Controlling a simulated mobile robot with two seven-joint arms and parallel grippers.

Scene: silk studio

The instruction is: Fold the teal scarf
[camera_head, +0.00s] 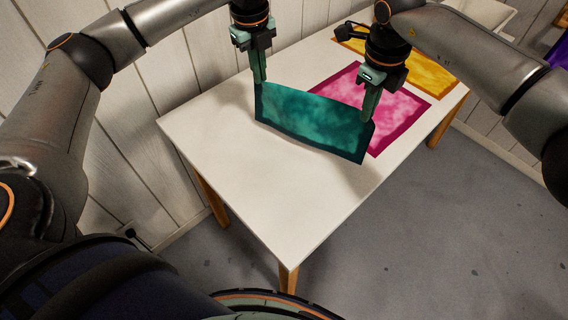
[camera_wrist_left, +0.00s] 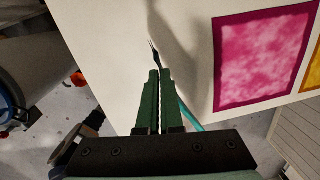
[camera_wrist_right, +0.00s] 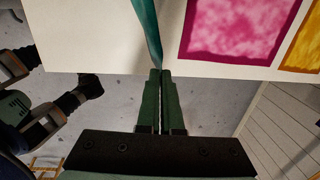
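The teal scarf (camera_head: 312,122) has a dark border and hangs stretched between my two grippers above the white table (camera_head: 215,150). My left gripper (camera_head: 262,82) is shut on its upper left corner. My right gripper (camera_head: 367,120) is shut on its upper right corner. In the left wrist view the fingertips (camera_wrist_left: 154,72) are closed with a dark bit of cloth (camera_wrist_left: 155,52) at them. In the right wrist view the fingertips (camera_wrist_right: 159,72) are closed on the scarf, seen nearly edge-on (camera_wrist_right: 147,28). Whether its lower edge touches the table I cannot tell.
A magenta scarf (camera_head: 400,108) lies flat behind the teal one, partly hidden by it and my right gripper. A yellow scarf (camera_head: 432,72) lies flat at the table's far end. The near left part of the table is clear. A panelled wall (camera_head: 190,60) runs along the left.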

